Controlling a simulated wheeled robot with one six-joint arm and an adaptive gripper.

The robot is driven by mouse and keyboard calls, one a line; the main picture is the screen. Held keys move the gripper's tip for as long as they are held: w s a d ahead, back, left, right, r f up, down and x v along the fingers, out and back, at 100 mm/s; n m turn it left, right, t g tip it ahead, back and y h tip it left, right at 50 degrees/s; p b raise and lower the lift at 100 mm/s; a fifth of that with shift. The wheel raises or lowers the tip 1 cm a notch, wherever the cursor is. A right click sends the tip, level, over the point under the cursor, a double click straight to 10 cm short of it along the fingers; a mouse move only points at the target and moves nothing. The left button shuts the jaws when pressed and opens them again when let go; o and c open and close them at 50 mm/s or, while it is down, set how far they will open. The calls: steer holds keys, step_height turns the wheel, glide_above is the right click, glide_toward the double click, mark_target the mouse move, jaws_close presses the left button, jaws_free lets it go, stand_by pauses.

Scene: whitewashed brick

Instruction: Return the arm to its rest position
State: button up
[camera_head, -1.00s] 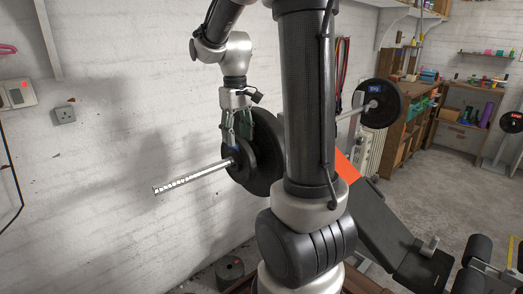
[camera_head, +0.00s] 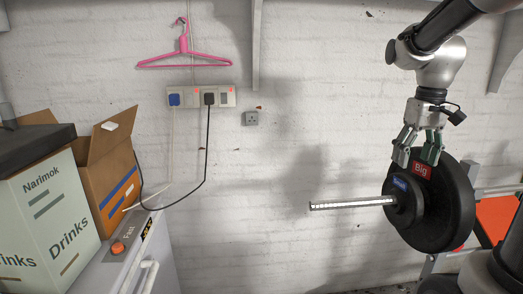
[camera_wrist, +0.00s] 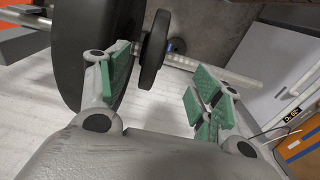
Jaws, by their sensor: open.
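My gripper (camera_head: 416,157) is open and points down at the top of the barbell's loaded end. In the wrist view its green-padded fingers (camera_wrist: 163,92) stand apart with nothing between the pads. The barbell sleeve (camera_head: 352,203) sticks out to the left. A large black plate (camera_head: 456,212) labelled Big and a smaller plate (camera_head: 405,203) with a blue label sit on it. In the head view the fingertips overlap the top of the plates; I cannot tell whether they touch. The wrist view shows the large plate (camera_wrist: 82,45) beside one finger.
The white brick wall (camera_head: 330,110) is close behind the arm. A pink hanger (camera_head: 184,56) and sockets (camera_head: 201,97) are on it. Drinks boxes (camera_head: 45,225) stand on a white cabinet (camera_head: 150,262) at left. An orange surface (camera_head: 495,217) is at right.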

steer(key=s+a+t, duration=0.2)
steer(key=s, duration=0.5)
steer(key=s+a+f+t, duration=0.1)
steer(key=s+a, duration=0.2)
steer(key=s, duration=0.5)
steer(key=shift+s+a+f+t, duration=0.15)
steer(key=shift+s+a+t, duration=0.1)
steer(key=shift+t, duration=0.15)
